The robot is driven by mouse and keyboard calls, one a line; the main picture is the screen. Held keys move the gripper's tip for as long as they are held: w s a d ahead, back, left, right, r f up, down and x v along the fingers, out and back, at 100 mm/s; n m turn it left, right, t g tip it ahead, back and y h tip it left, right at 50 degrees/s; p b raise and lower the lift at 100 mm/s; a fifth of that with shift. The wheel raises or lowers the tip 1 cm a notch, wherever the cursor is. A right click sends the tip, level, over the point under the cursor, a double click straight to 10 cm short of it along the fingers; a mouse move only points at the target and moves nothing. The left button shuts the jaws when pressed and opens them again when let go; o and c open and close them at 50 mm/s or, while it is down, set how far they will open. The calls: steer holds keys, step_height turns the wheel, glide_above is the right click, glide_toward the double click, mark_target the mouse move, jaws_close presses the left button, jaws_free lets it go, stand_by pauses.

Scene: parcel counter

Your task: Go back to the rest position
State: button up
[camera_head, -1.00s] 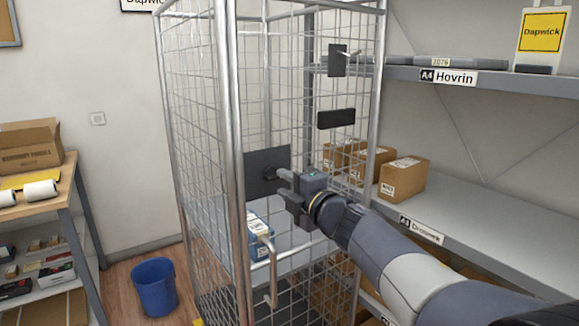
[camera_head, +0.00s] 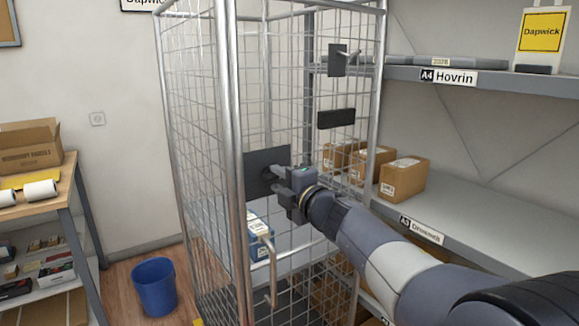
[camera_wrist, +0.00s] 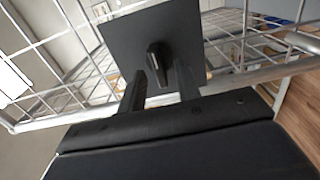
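In the head view my gripper hides the knob.
Racking with cardboard boxes (camera_head: 403,178) stands at right. A blue bin (camera_head: 154,287) is on the floor at left.

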steer(key=shift+w+a+r+m+p, duration=0.2)
steer(key=shift+w+m+p, duration=0.1)
steer(key=shift+m+p, duration=0.2)
steer(key=shift+s+d+m+p, duration=0.1)
steer(key=shift+m+p, duration=0.5)
steer(key=shift+m, duration=0.5)
steer(key=m+p, duration=0.2)
steer(key=m, duration=0.2)
steer(key=shift+m, duration=0.6)
steer(key=shift+f, duration=0.1)
